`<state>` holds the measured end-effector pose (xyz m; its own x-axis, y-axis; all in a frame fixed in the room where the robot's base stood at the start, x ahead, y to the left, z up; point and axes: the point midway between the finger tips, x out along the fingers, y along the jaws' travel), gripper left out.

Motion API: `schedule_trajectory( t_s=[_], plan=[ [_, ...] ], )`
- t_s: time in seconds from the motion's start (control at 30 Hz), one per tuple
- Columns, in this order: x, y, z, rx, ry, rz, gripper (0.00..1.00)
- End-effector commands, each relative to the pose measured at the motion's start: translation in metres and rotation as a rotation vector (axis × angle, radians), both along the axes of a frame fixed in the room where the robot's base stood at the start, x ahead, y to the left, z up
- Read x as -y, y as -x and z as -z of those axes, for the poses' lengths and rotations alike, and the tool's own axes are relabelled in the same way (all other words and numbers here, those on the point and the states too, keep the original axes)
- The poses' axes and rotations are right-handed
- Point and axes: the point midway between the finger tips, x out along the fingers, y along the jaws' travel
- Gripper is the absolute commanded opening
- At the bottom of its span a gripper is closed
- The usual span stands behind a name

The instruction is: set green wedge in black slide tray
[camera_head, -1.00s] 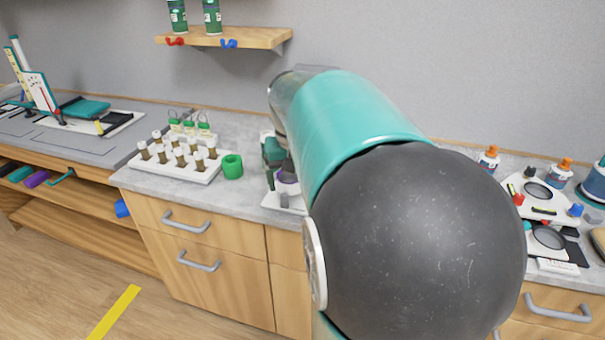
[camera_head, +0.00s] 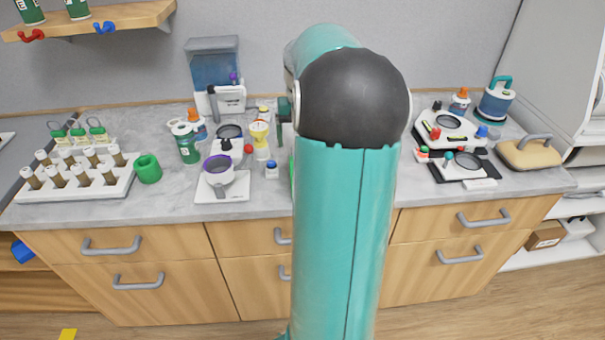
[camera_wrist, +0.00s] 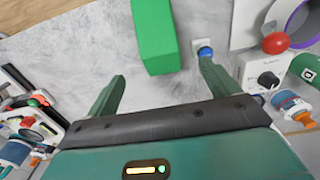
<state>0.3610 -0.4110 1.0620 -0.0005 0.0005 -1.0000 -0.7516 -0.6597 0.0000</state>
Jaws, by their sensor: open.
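The green wedge (camera_wrist: 155,36) lies on the grey counter in the wrist view, a long bright green block cut off by the top edge. My gripper (camera_wrist: 162,73) is open and empty, its dark green fingers apart. The wedge's near end lies in line with the gap between the fingertips. In the head view my arm hides most of the gripper and wedge. A black tray (camera_head: 487,161) on the right of the counter, partly under white devices, may be the slide tray; I cannot tell for sure.
A blue-topped small block (camera_wrist: 203,48) sits close to the right finger. A white device with a red knob (camera_wrist: 275,43) stands beyond it. A vial rack (camera_head: 118,184), green ring (camera_head: 148,169) and purple-ringed device (camera_head: 219,172) stand left of my arm.

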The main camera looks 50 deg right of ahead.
Motion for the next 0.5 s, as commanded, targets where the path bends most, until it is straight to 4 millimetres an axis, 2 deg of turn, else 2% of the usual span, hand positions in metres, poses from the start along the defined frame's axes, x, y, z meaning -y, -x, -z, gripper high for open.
schedule_trajectory(
  t_s=[0.1, 0.3, 0.5],
  plan=[
    [-0.001, 0.002, 0.024, -0.005, -0.004, -0.002, 0.87],
    [-0.001, 0.001, 0.060, -0.003, -0.003, -0.002, 0.87],
    [-0.001, 0.000, 0.076, -0.001, -0.002, -0.002, 0.87]
  ],
)
